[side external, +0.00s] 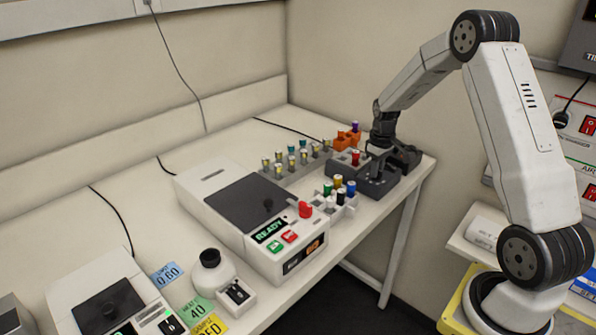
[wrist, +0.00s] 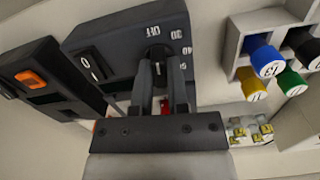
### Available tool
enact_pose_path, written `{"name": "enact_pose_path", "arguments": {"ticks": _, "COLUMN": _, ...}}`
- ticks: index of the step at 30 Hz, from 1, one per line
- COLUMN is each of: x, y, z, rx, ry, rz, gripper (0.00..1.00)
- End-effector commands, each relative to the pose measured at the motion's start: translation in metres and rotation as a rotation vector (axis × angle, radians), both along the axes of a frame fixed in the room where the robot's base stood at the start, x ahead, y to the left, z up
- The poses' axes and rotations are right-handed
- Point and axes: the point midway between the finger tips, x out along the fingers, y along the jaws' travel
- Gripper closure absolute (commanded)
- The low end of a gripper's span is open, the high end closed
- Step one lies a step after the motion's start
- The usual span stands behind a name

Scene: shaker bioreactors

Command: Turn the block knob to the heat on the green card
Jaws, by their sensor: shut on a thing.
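The green card (side external: 197,309) lies on the bench at the front left and appears to read HEAT 40. The dark grey block (side external: 375,182) stands at the far right end of the bench. In the wrist view its panel (wrist: 122,32) has a black knob (wrist: 158,53) with OFF and several numbers printed around it. My gripper (wrist: 160,72) is shut on the knob, one finger on each side; it also shows over the block in the side view (side external: 383,150). The fingers partly hide the knob, and I cannot tell exactly which mark it points to.
The block panel has a black rocker switch (wrist: 89,68). A dark unit with an orange switch (wrist: 31,78) sits beside it. A rack of coloured caps (wrist: 242,22) is close on the right. A shaker marked READY (side external: 268,232), a blue card (side external: 167,274) and a yellow card (side external: 210,327) are further left.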

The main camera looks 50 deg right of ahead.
Motion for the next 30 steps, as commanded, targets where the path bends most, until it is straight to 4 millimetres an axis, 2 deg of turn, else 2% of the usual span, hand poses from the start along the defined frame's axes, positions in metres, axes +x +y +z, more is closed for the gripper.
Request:
{"name": "enact_pose_path", "arguments": {"ticks": 8, "x": 0.0005, "y": -0.0003, "z": 0.001, "rx": -0.001, "ry": -0.001, "rz": -0.205, "gripper": 1.0}}
{"name": "enact_pose_path", "arguments": {"ticks": 30, "x": 0.0008, "y": -0.0004, "z": 0.0014, "rx": 0.0, "ry": -0.002, "rz": -0.905, "gripper": 1.0}}
